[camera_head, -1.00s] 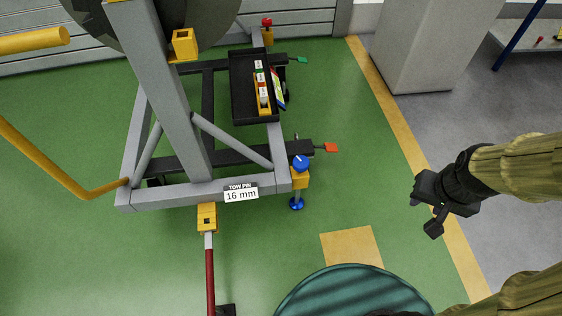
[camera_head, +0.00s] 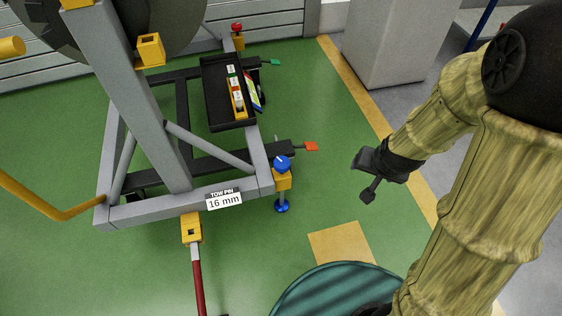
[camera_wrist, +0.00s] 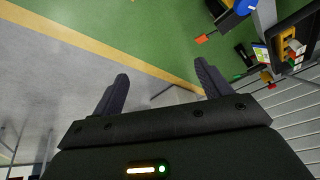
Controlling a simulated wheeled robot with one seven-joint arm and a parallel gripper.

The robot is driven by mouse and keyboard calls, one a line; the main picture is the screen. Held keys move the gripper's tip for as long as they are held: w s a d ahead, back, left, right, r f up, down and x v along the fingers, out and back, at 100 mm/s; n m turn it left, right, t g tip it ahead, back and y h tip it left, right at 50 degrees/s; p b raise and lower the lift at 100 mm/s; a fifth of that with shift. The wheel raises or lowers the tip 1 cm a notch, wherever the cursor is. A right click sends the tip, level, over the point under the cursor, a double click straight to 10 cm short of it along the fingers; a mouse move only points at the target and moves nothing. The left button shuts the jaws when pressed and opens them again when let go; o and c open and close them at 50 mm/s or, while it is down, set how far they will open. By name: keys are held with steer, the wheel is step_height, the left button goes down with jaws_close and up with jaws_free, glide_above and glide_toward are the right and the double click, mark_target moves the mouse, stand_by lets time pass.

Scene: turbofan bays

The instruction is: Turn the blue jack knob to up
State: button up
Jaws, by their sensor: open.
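The blue jack knob (camera_head: 282,163) sits on top of a yellow jack block (camera_head: 283,180) at the near right corner of the grey stand frame. It has a white mark on top, and a blue foot (camera_head: 282,207) shows below. In the wrist view the knob (camera_wrist: 245,6) is at the top right, partly cut off. My gripper (camera_head: 361,180) is to the right of the knob in the head view, apart from it, over the green floor. In the wrist view my gripper's two fingers (camera_wrist: 162,88) are spread with nothing between them.
A red pedal (camera_head: 311,146) sticks out behind the knob and a green one (camera_head: 275,63) farther back. A black tray (camera_head: 213,93) holds small parts. A red tow bar (camera_head: 199,285) runs toward me. Green floor between knob and gripper is clear. A grey cabinet (camera_head: 392,40) stands behind.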

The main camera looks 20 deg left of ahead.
mark_target(281, 157)
steer(key=w+a+f+t+b, duration=0.25)
steer(key=a+f, duration=0.35)
steer(key=f, duration=0.3)
steer(key=w+a+f+t+b, duration=0.2)
steer(key=w+a+f+t, duration=0.3)
steer(key=f, duration=0.4)
steer(key=s+a+f+n+t+y+b, duration=0.4)
steer(key=s+a+f+n+y, duration=0.2)
steer(key=s+a, duration=0.3)
steer(key=shift+a+f+y, duration=0.3)
steer(key=shift+f+y, duration=0.2)
steer(key=shift+f, duration=0.4)
steer(key=shift+w, duration=0.2)
steer(key=b+x, duration=0.7)
steer(key=x, duration=1)
steer(key=shift+w+a, duration=0.1)
